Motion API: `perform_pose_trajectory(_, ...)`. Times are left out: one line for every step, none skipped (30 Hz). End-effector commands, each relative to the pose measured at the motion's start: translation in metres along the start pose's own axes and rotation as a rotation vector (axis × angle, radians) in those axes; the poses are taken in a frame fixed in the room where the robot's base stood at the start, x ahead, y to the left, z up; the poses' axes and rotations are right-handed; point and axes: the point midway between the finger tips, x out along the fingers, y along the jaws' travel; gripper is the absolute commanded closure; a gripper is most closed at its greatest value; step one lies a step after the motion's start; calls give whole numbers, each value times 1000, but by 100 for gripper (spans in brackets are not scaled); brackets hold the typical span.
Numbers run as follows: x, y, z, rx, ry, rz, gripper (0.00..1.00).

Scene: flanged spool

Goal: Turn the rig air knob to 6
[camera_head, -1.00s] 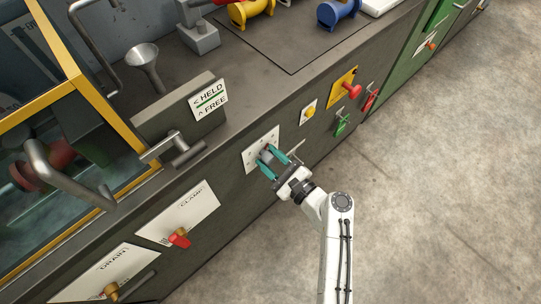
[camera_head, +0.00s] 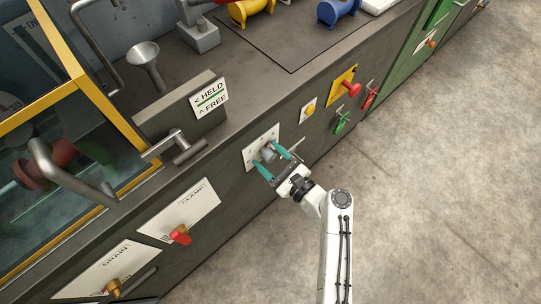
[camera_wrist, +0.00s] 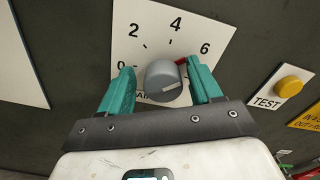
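The air knob (camera_wrist: 163,82) is a grey round knob on a white dial plate (camera_wrist: 150,25) marked 0, 2, 4 and 6. A red mark shows at the knob's upper right, on the side towards the 6, partly beside my right finger. A short white line is on the knob's face. The plate (camera_head: 250,157) also shows on the cabinet front in the head view. My gripper (camera_head: 266,155) is open, with a teal finger on each side of the knob. In the wrist view my gripper (camera_wrist: 160,68) shows a gap between the knob and the left finger.
A yellow TEST button (camera_wrist: 289,86) is right of the dial. A red mushroom button (camera_head: 352,91) and green and red tags (camera_head: 342,121) are further along. A CLAMP panel (camera_head: 185,212) with a red handle is to the left. The floor in front is clear.

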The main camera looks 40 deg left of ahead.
Motion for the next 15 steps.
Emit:
perform_pose_trajectory(0, -1, 0, -1, 0, -1, 33)
perform_pose_trajectory(0, -1, 0, -1, 0, -2, 33)
perform_pose_trajectory(0, -1, 0, -1, 1, -2, 33)
perform_pose_trajectory(0, -1, 0, -1, 1, -2, 33)
perform_pose_trajectory(0, -1, 0, -1, 1, -2, 33)
perform_pose_trajectory(0, -2, 0, -2, 1, -3, 33)
perform_pose_trajectory(0, -2, 0, -2, 1, -3, 33)
perform_pose_trajectory(-1, -2, 0, -2, 1, -3, 33)
perform_pose_trajectory(-3, -2, 0, -2, 1, -4, 33)
perform_pose_trajectory(-5, -2, 0, -2, 1, -4, 33)
perform_pose_trajectory(-8, -2, 0, -2, 1, -4, 33)
perform_pose_trajectory(-12, -2, 0, -1, 2, -4, 33)
perform_pose_trajectory(-17, -2, 0, -1, 3, -5, 33)
perform_pose_trajectory(-22, -2, 0, -1, 3, -5, 33)
perform_pose_trajectory(-29, -2, 0, -1, 3, -6, 33)
